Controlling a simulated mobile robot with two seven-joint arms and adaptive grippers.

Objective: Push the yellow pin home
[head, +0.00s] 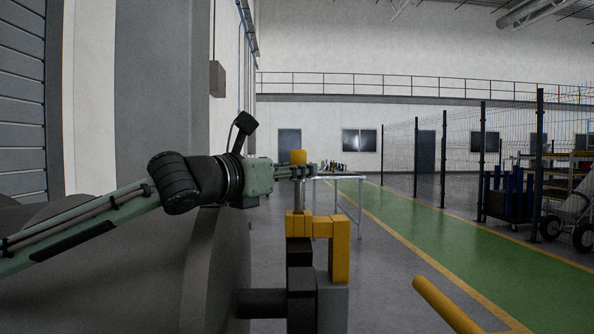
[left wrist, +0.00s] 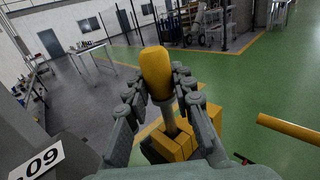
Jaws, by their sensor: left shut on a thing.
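The yellow pin (head: 298,157) stands upright, with a yellow grip on top and a grey shaft below. In the left wrist view its yellow grip (left wrist: 156,72) rises between the fingers, and the shaft runs down to the yellow bracket (left wrist: 183,148). In the head view the bracket (head: 340,250) sits on dark blocks, and a length of bare shaft shows above it. My left gripper (head: 303,171) reaches in from the left and is shut on the pin just below its grip. It also shows in the left wrist view (left wrist: 161,92). My right gripper is not in view.
A large grey rounded body (head: 130,265) fills the lower left, under my left arm. A yellow bar (head: 447,305) shows at lower right. A table (head: 345,179) with small items stands behind the pin. The green walkway (head: 430,225) is clear, with mesh fencing along its right.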

